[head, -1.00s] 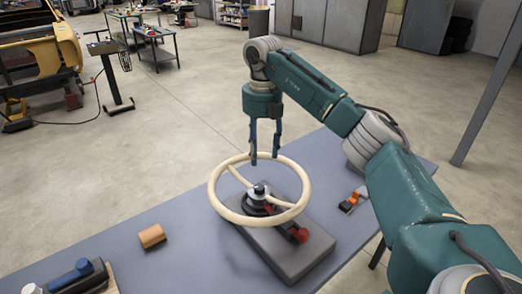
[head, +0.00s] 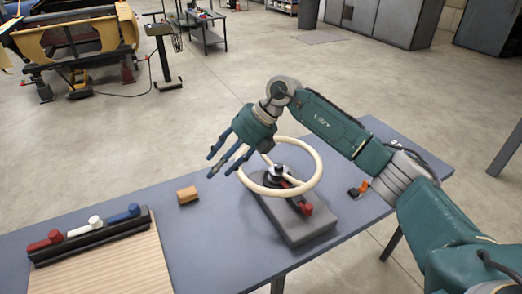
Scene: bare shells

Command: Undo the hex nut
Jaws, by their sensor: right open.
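A cream ring-shaped wheel (head: 318,168) stands over a grey block (head: 298,228) on the blue-grey table. At its centre is a hub (head: 278,172) with a light collar and dark parts. The hex nut is too small to make out there. My left gripper is not in view.
An orange-brown block (head: 187,195) lies left of the wheel. At the lower left, a black rack (head: 92,239) holds red, white and blue handles beside a ribbed wooden board (head: 110,265). A small orange-and-black item (head: 358,189) lies to the right. The table between is clear.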

